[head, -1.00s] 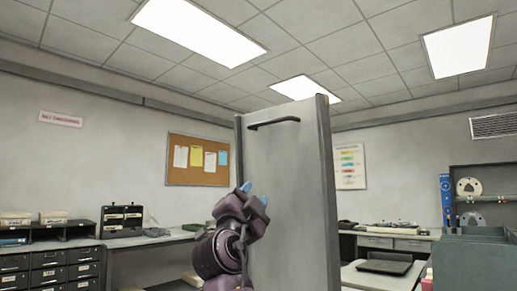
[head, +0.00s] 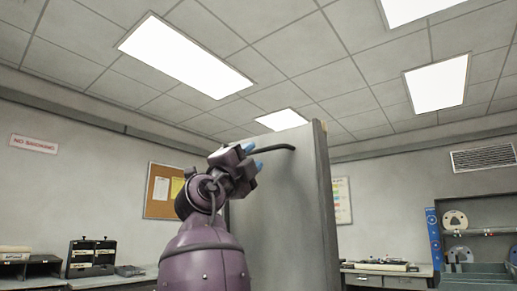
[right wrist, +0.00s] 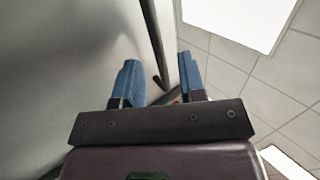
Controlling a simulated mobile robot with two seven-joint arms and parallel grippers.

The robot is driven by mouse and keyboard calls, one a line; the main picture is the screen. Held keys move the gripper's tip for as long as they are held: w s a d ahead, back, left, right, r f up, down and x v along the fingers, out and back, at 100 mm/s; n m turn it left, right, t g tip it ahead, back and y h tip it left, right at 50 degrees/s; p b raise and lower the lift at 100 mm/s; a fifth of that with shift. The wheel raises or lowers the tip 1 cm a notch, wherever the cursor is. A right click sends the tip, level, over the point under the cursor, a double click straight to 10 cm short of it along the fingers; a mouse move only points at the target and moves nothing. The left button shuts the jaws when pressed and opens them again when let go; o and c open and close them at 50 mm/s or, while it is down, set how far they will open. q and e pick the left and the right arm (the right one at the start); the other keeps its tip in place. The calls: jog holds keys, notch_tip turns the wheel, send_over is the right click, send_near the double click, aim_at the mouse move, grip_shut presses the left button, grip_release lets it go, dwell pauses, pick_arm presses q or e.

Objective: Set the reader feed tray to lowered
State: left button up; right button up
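A tall grey panel (head: 281,215), which looks like the reader feed tray, stands upright in the middle of the head view. A dark bar handle (head: 279,149) runs across its face near the top. My right gripper (head: 254,156) is at the left end of this handle, its blue fingertips apart. In the right wrist view, the handle (right wrist: 152,37) reaches in from the top to the gap between the open fingers (right wrist: 160,80). The panel's grey face (right wrist: 65,60) fills the left side there. I cannot tell whether a finger touches the handle. My left gripper is out of view.
A counter with a black organizer (head: 91,257) is at the left, below a cork board (head: 163,190). At the right are a desk with equipment (head: 384,266) and shelves with reels (head: 456,221). The space above the panel is open to the ceiling.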

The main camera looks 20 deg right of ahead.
aim_at(256, 152)
jog(key=shift+x, duration=2)
jog(key=shift+f, duration=0.1)
grip_shut()
